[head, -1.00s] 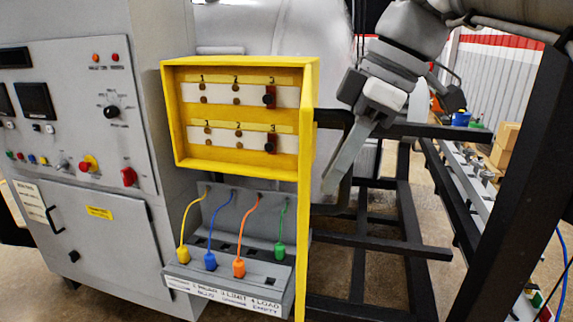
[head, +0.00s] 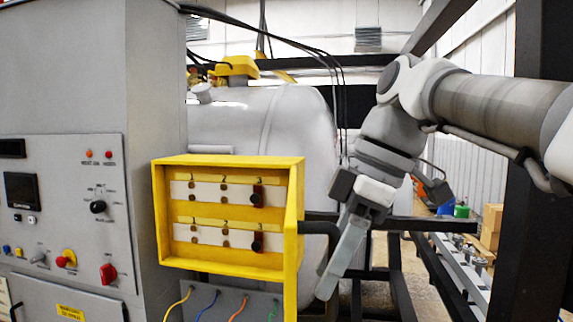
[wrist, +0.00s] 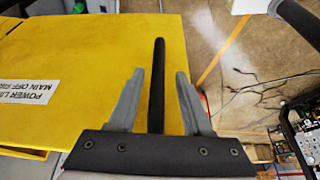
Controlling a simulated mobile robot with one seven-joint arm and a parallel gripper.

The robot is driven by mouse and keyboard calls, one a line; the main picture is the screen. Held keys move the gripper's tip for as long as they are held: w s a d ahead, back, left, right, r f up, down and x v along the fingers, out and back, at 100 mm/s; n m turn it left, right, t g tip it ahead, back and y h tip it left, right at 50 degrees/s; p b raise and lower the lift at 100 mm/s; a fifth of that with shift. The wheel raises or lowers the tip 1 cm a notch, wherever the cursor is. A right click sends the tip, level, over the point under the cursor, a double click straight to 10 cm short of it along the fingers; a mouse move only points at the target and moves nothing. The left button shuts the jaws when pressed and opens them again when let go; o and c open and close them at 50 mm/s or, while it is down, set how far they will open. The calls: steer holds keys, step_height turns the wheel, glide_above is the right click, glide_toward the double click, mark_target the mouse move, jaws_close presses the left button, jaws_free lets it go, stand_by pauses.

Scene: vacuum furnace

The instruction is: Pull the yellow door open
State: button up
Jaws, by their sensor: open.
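The yellow box (head: 161,215) faces me in the head view, its front uncovered. The yellow door (head: 291,270) stands swung out at the box's right side, seen nearly edge-on. Its broad outer face (wrist: 100,50) fills the left of the wrist view, with a white label. A black bar handle (wrist: 158,80) shows there, and as a dark bent bar (head: 322,228) in the head view. My gripper (wrist: 157,85) is open, with one finger on each side of the handle and visible gaps. In the head view my gripper (head: 340,265) is right of the door.
Inside the box are white strips with black and brown terminals (head: 215,237). A grey control cabinet (head: 65,210) stands left. Coloured cables (head: 238,305) hang below the box. A grey tank (head: 270,125) and dark frame bars (head: 430,225) lie behind my arm.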

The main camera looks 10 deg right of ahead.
steer(key=p+v, duration=0.6)
steer(key=v, duration=0.9)
